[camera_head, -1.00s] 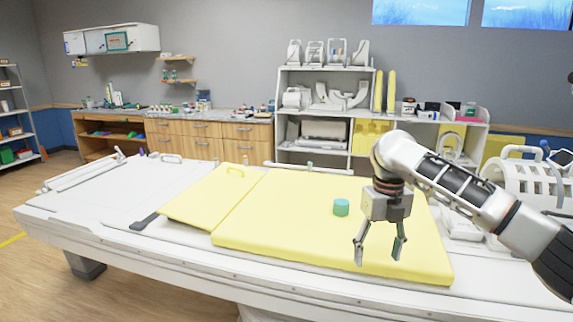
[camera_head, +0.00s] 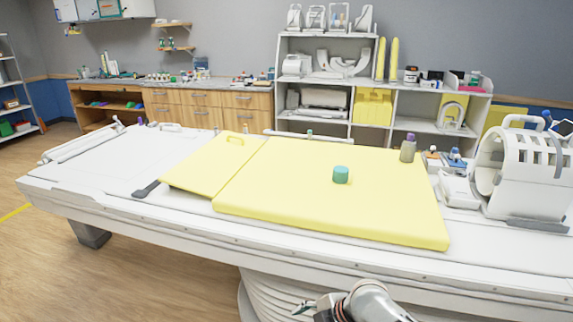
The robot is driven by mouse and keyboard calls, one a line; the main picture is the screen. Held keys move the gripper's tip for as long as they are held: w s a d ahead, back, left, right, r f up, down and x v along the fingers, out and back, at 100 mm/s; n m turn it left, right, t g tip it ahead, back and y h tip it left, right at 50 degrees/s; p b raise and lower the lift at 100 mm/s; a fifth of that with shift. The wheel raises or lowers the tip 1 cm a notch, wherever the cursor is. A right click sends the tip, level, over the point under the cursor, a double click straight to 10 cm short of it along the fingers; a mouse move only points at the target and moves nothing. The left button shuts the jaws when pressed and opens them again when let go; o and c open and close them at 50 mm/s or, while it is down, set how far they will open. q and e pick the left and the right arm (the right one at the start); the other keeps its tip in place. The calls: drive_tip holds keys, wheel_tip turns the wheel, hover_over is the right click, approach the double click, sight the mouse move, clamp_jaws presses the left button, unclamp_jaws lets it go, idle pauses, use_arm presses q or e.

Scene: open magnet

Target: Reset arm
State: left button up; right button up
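My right gripper (camera_head: 308,309) shows only in part at the bottom edge of the head view, with its arm cut off by the frame. It is low, in front of the table's near side, and away from the objects on top. I cannot tell whether its fingers are open or shut. My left gripper is not in view. A teal cylinder (camera_head: 341,174) stands on the yellow pad (camera_head: 300,205) on the white patient table (camera_head: 100,195).
A grey bottle with a purple cap (camera_head: 408,151) stands near the pad's back right corner. A white cage-like coil (camera_head: 522,172) sits on the right. A white shelf unit (camera_head: 330,38) and wooden cabinets (camera_head: 200,107) stand behind. The space over the pad is clear.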

drive_tip(key=s+d+f+m+t+h, duration=0.2)
drive_tip(key=s+d+f+m+t, duration=0.1)
drive_tip(key=s+d+m, duration=0.5)
drive_tip(key=s+d+f+m+t+h, duration=0.2)
drive_tip(key=s+d+f+m+t, duration=0.2)
drive_tip(key=s+d+m, duration=0.5)
drive_tip(key=s+f, duration=0.1)
drive_tip(key=s, duration=0.2)
drive_tip(key=shift+d+f+m, duration=0.2)
drive_tip(key=shift+d+m, duration=0.1)
drive_tip(key=shift+d, duration=0.05)
